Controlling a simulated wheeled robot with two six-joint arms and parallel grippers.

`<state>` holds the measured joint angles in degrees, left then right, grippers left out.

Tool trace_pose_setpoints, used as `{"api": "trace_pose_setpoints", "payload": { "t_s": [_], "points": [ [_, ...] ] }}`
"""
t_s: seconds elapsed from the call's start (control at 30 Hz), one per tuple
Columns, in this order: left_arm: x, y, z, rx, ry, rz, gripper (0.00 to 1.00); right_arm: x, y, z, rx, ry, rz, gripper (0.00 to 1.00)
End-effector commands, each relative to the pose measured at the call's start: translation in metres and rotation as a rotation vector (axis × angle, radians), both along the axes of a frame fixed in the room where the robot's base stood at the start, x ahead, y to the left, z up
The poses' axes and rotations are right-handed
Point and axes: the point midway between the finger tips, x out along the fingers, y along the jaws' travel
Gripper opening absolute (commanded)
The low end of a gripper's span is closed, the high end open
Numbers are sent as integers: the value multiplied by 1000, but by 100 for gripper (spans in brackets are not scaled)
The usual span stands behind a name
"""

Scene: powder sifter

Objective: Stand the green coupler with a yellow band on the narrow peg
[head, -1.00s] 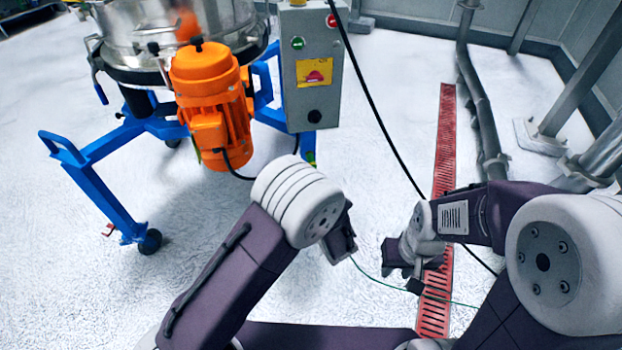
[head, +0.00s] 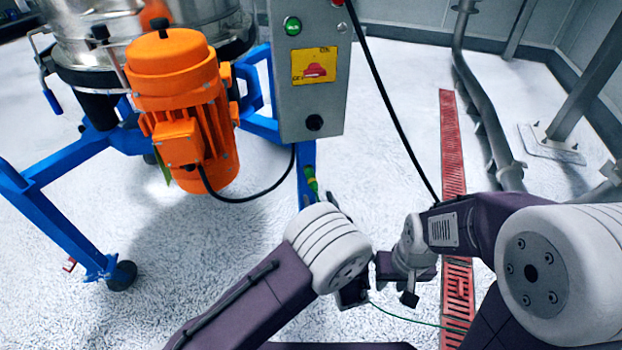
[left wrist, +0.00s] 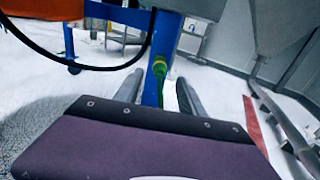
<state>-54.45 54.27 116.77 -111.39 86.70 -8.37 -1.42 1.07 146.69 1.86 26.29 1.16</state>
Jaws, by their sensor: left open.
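The green coupler with a yellow band (head: 311,184) shows at the blue leg below the grey control box, partly above my left arm's joint. It also shows in the left wrist view (left wrist: 159,67), upright against the blue post. My left gripper (head: 354,292) is largely hidden by its own wrist in the head view. In the left wrist view its fingers (left wrist: 160,80) are apart, with the coupler seen between and beyond them. I cannot tell the remaining distance. My right gripper (head: 409,285) hangs at the right, its jaws too unclear to read. I cannot make out the narrow peg.
The sifter's blue frame (head: 70,225), orange motor (head: 180,105) and grey control box (head: 312,75) stand ahead. A black cable (head: 385,95) runs down from the box. A thin green line (head: 405,319) crosses near my grippers. A red floor grate (head: 453,150) and pipes lie right.

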Motion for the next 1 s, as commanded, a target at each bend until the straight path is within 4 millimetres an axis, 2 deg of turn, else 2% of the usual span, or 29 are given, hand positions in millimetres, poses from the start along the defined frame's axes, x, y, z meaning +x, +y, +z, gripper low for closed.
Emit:
{"api": "trace_pose_setpoints", "payload": {
  "t_s": [0.6, 0.8, 1.0],
  "points": [
    [75, 20, 0, -2, 0, 3, 47, 0, 0, -11, 0, 0, 0, 33],
    [85, 22, 0, -1, -1, 2, 47, 0, 0, -11, 0, 0, 0, 33],
    [86, 22, 0, 0, 0, 1, 47, 0, 0, -11, 0, 0, 0, 33]
  ]
}}
